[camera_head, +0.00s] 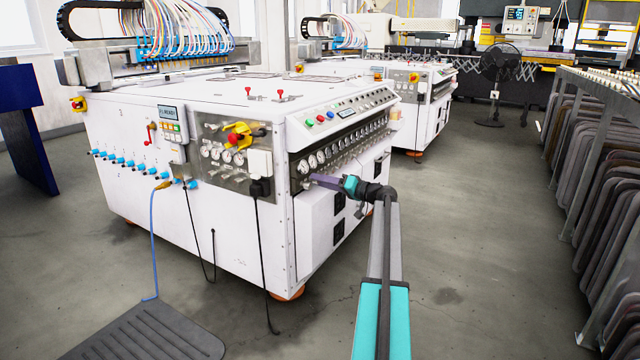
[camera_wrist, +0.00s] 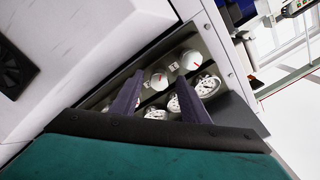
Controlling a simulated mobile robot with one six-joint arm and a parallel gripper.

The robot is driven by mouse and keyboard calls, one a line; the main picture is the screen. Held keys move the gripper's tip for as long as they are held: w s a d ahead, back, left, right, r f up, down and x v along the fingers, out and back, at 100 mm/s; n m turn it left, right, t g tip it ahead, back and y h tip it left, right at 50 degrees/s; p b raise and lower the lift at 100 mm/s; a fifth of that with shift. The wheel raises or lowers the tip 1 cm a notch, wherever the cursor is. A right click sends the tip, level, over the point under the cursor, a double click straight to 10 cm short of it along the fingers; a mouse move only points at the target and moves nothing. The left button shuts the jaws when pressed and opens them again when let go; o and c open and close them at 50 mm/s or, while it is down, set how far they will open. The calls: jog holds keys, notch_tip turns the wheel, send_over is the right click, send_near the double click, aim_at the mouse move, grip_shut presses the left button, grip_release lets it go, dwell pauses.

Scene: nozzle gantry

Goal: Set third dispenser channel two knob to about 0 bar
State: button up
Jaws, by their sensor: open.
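A white dispenser machine (camera_head: 215,155) fills the left and middle of the head view. A row of round gauges (camera_head: 312,162) runs along its right side. My gripper (camera_head: 315,180) is close to the near end of that row. In the wrist view my gripper (camera_wrist: 155,82) has its two purple fingers apart, with nothing held between them. A white knob with a red mark (camera_wrist: 155,78) shows between the fingertips. A second white knob (camera_wrist: 190,60) is just right of the right finger. White gauges (camera_wrist: 207,85) are partly hidden behind the fingers. I cannot tell which channel each knob belongs to.
A side panel with gauges and a yellow-red switch (camera_head: 238,135) is left of the row. Black cables hang below it. A second white machine (camera_head: 425,95) stands behind. A rack of dark panels (camera_head: 590,170) lines the right. Floor (camera_head: 475,220) between is clear.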

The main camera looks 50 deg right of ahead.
jog(key=p+v, duration=0.4)
jog(key=v, duration=0.9)
jog(key=shift+s+p, duration=0.3)
jog(key=shift+p, duration=0.05)
